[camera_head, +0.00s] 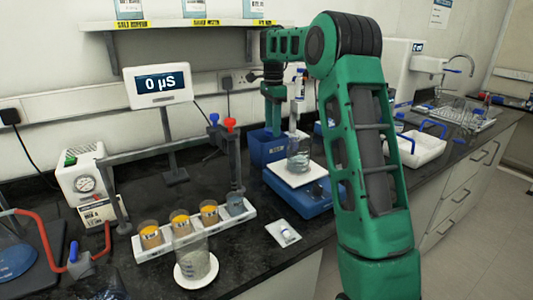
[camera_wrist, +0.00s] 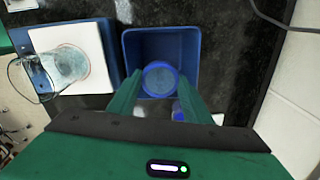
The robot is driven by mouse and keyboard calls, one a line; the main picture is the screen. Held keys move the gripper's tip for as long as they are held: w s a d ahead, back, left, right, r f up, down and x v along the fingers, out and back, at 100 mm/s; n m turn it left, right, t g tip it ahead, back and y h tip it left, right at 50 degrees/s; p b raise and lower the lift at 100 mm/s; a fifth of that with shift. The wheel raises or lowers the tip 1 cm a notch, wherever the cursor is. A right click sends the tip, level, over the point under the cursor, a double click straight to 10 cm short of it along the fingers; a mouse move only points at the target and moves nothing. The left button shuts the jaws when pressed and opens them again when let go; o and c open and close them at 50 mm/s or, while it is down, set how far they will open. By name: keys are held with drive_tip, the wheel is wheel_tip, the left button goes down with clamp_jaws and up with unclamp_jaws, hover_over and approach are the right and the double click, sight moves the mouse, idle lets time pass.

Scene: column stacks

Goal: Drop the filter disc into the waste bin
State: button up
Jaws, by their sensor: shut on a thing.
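The filter disc (camera_wrist: 160,79), round with a blue rim and a pale, cloudy centre, is between my two fingertips in the wrist view. My gripper (camera_wrist: 160,82) is shut on it. The disc cannot be made out in the head view.
A blue balance (camera_head: 300,198) with a white plate and glass beaker (camera_head: 298,157) stands close beside the bin. A white rack (camera_head: 155,247) with several orange-filled cups is at the front. A white tray (camera_head: 422,150) is to the right. A wall shelf (camera_head: 180,24) is above.

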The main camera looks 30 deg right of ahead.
drive_tip(key=shift+f, duration=0.1)
drive_tip(key=o, duration=1.1)
drive_tip(key=shift+w+r, duration=0.1)
drive_tip(key=shift+r, duration=0.4)
wheel_tip(320, 180, up, 3)
drive_tip(key=shift+f, duration=0.1)
drive_tip(key=s+a+r, duration=0.3)
drive_tip(key=a+r, duration=0.4)
drive_tip(key=a, duration=0.4)
drive_tip(key=shift+s+a, duration=0.1)
